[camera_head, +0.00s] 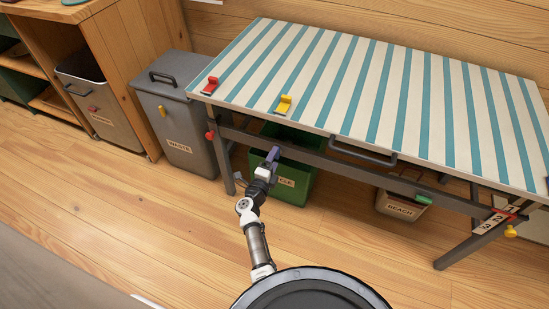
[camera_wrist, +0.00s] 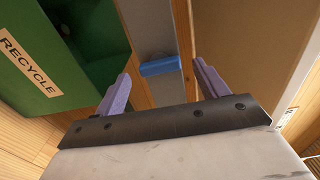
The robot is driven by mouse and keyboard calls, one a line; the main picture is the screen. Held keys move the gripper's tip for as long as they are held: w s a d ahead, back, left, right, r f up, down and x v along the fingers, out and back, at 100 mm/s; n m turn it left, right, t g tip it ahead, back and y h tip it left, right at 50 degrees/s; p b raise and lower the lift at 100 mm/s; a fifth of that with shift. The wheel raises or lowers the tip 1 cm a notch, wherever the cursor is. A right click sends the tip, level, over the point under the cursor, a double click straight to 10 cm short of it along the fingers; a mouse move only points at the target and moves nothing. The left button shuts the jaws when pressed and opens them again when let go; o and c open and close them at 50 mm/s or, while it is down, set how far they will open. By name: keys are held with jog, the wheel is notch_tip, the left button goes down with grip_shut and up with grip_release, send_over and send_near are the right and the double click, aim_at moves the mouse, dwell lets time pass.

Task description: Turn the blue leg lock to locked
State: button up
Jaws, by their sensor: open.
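The blue leg lock (camera_wrist: 160,66) shows in the wrist view as a short blue bar lying across a grey metal member (camera_wrist: 152,25). My gripper (camera_wrist: 162,74) is open, with its two purple fingers on either side of the blue lock. The lock lies between or just beyond the fingertips; I cannot tell whether they touch it. In the head view my gripper (camera_head: 273,154) is at the front frame bar of the striped table (camera_head: 330,75), and I cannot make out the blue lock there.
A green RECYCLE bin (camera_head: 293,188) stands under the table beside my gripper. A grey WASTE bin (camera_head: 178,110) is to the left and a BEACH bin (camera_head: 402,206) to the right. The table carries a red knob (camera_head: 210,134), a green one (camera_head: 424,199) and a yellow one (camera_head: 510,231).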

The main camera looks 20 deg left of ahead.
jog(key=s, duration=1.2)
jog(key=shift+s+a, duration=0.15)
jog(key=shift+a, duration=0.05)
